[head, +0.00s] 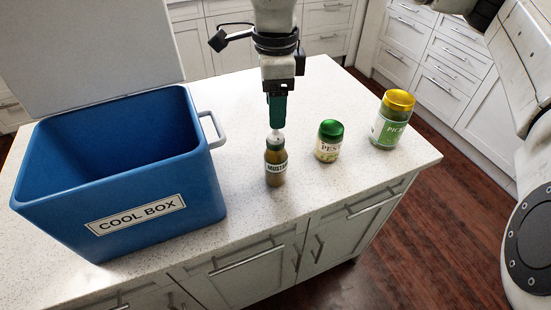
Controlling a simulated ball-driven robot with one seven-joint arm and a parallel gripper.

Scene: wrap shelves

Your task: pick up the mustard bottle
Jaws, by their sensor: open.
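The mustard bottle (276,164) stands upright on the white countertop, a small brownish jar-like bottle with a green cap and a pale label. My gripper (276,133) points down directly above it in the head view. Its green fingers end in a pale tip at the bottle's cap. The fingers are seen edge-on, so the gap between them is hidden. I cannot tell whether the tips touch the cap. The bottle rests on the counter and is not held.
A blue cool box (120,175) with its lid up stands open to the left, its handle (213,130) towards the bottle. A pesto jar (329,141) and a larger pickle jar (391,119) stand to the right. The countertop (300,215) is clear in front of the bottle.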

